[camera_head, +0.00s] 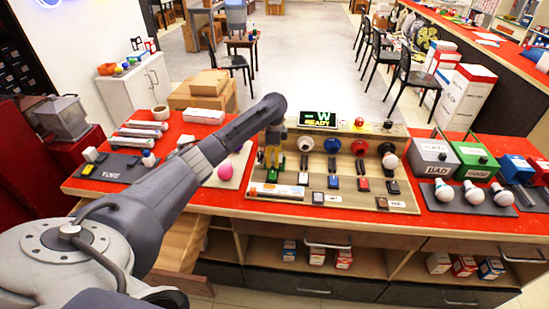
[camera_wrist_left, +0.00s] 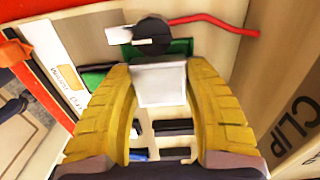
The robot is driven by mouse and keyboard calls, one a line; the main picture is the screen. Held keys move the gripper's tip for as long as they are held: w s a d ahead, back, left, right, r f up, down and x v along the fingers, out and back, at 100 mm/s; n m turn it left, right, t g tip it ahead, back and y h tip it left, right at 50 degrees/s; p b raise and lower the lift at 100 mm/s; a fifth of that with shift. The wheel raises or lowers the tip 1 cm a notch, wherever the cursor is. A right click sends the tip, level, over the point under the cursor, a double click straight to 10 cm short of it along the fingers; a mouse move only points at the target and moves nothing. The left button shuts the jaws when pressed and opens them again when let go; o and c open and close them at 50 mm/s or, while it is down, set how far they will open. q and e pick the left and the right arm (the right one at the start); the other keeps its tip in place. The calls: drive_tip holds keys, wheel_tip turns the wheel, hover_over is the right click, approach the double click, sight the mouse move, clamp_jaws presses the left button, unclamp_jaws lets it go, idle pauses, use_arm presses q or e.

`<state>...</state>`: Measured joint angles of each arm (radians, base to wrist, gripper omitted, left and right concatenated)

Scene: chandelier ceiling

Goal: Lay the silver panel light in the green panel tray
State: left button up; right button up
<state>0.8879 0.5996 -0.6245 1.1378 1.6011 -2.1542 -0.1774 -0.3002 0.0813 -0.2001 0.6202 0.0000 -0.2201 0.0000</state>
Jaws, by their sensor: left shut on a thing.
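My left gripper (camera_head: 272,161) reaches down at the left end of the pale wooden test board. In the left wrist view its yellow fingers (camera_wrist_left: 160,76) are shut on a small silver-white square piece (camera_wrist_left: 161,90), which looks like the silver panel light. In the head view the gripper mostly hides this piece. Green surface (camera_wrist_left: 180,48) shows behind and beside the held piece, partly covered by the fingers; it may be the green panel tray. A green patch also shows just below the fingers in the head view (camera_head: 272,177). Whether the piece touches it I cannot tell. My right gripper is not in view.
The test board (camera_head: 345,152) carries coloured round sockets, switches and a lit "READY" display (camera_head: 318,119). A red wire (camera_wrist_left: 215,24) runs near the held piece. Grey and green boxes (camera_head: 472,158) and bulbs stand right; tubes (camera_head: 140,133) and a pink ball (camera_head: 225,171) lie left.

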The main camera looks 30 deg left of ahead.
use_arm(q)
drive_tip(key=shift+f, duration=0.45)
idle(0.6)
drive_tip(key=o, duration=1.2)
